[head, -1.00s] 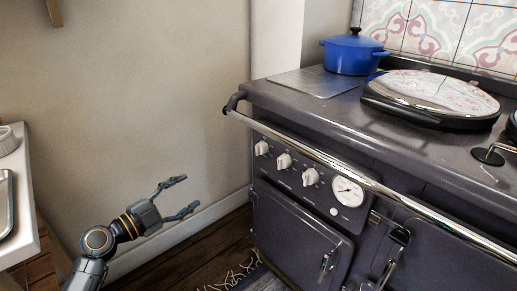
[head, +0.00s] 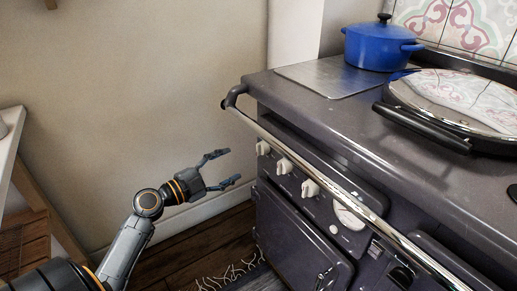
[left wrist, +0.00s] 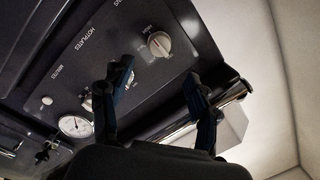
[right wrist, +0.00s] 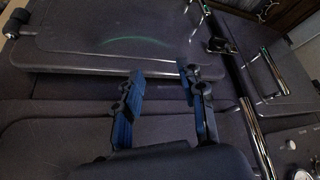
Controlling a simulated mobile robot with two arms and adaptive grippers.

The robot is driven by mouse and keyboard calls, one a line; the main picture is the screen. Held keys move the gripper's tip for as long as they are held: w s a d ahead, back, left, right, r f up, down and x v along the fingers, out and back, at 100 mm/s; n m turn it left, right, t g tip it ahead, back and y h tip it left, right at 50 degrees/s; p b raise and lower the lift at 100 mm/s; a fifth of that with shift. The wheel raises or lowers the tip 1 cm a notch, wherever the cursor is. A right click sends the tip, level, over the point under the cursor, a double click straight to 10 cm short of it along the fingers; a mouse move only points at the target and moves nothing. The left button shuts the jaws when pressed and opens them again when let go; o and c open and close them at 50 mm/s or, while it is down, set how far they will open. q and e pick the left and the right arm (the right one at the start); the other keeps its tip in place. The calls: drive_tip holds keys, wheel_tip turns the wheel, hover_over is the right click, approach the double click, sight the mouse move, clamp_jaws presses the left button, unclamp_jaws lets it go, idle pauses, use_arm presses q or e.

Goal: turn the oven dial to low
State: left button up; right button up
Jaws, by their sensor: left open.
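Three white dials sit in a row on the dark stove's front panel, under the chrome rail: a left dial (head: 262,148), a middle dial (head: 284,166) and a right dial (head: 310,188). I cannot tell which is the oven dial. My left gripper (head: 228,167) is open and empty, left of the panel, fingers pointing toward it. In the left wrist view one dial (left wrist: 159,44) shows beyond the gap between the open fingers (left wrist: 158,80), apart from them. Another is partly hidden by a finger. In the right wrist view my right gripper (right wrist: 158,78) is open and empty, facing the stove doors.
The chrome rail (head: 330,176) juts out in front of and above the dials. A round gauge (head: 348,216) is right of them. A blue pot (head: 381,46) and a closed hotplate lid (head: 460,100) are on top. Floor left of the stove is mostly clear.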

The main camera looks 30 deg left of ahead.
sight(257, 151)
use_arm(q)
drive_tip(key=p+x, duration=0.1)
drive_tip(key=x, duration=0.5)
drive_tip(key=shift+r, duration=0.1)
drive_tip(key=x, duration=0.3)
drive_tip(key=shift+w+d+p, duration=0.1)
drive_tip(key=shift+w+p, duration=0.2)
drive_tip(key=shift+w, duration=0.05)
drive_tip(key=shift+w+d, duration=0.2)
drive_tip(key=shift+w, duration=0.3)
use_arm(e)
drive_tip(key=s+g, duration=0.1)
drive_tip(key=s, duration=0.1)
drive_tip(key=s+d+g, duration=0.1)
drive_tip(key=s, duration=0.1)
drive_tip(key=shift+s+d+h, duration=0.15)
drive_tip(key=shift+h, duration=0.15)
use_arm(q)
drive_tip(key=c, duration=1.2)
